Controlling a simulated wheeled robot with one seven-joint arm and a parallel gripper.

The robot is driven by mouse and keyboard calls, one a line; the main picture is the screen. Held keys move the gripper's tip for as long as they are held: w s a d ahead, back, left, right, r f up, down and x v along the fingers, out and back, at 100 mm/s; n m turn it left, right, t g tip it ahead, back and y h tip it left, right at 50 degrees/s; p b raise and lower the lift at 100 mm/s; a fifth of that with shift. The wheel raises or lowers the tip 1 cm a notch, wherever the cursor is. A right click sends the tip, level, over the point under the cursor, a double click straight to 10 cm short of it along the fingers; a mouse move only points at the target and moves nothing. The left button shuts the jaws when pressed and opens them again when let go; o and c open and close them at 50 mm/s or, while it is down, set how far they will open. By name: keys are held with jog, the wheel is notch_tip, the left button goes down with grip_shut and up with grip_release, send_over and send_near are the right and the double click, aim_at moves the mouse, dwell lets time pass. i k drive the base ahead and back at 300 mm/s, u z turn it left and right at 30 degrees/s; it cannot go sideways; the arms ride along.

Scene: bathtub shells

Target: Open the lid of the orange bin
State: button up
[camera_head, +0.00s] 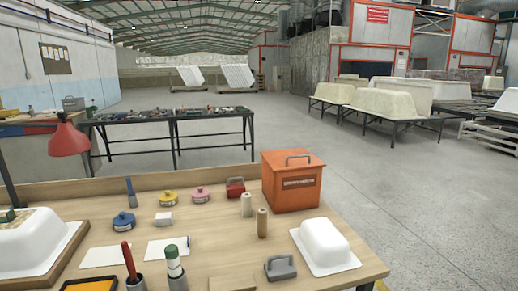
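The orange bin (291,192) stands at the far right part of the wooden workbench. Its lid (292,160) lies flat on top and looks closed, with a dark metal handle (299,157) on it. A dark label (299,182) is on the bin's front. My gripper is not in view.
On the workbench (215,262), a white tub shell (324,246), a grey block with a handle (280,267) and two spools (262,222) are near the bin. A red lamp (67,138) rises at left. A dark tool table (175,117) stands behind. Floor to the right is clear.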

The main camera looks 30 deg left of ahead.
aim_at(283, 160)
jog(key=u, duration=0.6)
jog(key=i, duration=0.95)
jog(key=u, duration=0.75)
jog(key=i, duration=0.45)
jog(key=u, duration=0.25)
